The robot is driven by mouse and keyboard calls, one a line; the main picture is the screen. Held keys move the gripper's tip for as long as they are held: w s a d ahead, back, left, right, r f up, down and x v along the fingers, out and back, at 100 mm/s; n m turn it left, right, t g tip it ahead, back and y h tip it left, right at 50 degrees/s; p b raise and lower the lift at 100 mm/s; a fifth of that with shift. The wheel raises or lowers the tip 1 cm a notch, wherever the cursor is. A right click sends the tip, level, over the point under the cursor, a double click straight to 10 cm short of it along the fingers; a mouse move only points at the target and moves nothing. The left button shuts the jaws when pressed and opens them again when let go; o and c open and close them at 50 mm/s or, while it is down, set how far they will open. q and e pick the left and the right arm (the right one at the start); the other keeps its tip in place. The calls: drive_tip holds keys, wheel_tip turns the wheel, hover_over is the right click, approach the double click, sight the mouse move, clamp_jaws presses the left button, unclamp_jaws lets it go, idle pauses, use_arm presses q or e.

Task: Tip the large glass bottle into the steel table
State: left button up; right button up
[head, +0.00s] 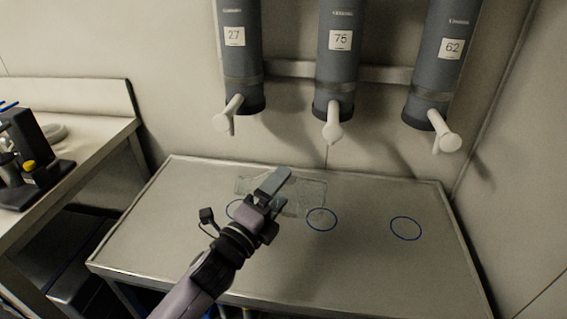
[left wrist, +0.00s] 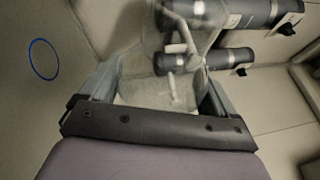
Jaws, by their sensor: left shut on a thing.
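The large glass bottle (head: 312,192) is clear and lies on its side over the steel table (head: 365,265), with its narrower end to the left. I cannot tell whether it touches the tabletop. My left gripper (head: 274,183) is shut on the bottle around its middle and hides part of it. In the left wrist view, the glass (left wrist: 150,88) fills the space between the two fingers of my left gripper (left wrist: 160,90). I see no liquid clearly in the bottle. My right gripper is not in view.
Three grey cylinders with white taps, labelled 27 (head: 238,60), 75 (head: 337,65) and 62 (head: 440,70), hang on the wall above the table. Blue rings (head: 406,228) mark the tabletop. A side bench (head: 95,150) with dark equipment (head: 35,160) stands left. The table's right part is clear.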

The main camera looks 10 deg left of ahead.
use_arm(q)
drive_tip(key=shift+m+g+p, duration=0.3)
drive_tip(key=shift+m+p, duration=0.1)
drive_tip(key=shift+a+f+m+g+p, duration=0.1)
drive_tip(key=shift+f+m+g+p, duration=0.3)
drive_tip(key=shift+f+m+p, duration=0.7)
drive_tip(key=shift+m+p, duration=0.1)
drive_tip(key=shift+m, duration=0.2)
drive_tip(key=shift+f+g, duration=0.3)
drive_tip(key=shift+f, duration=0.05)
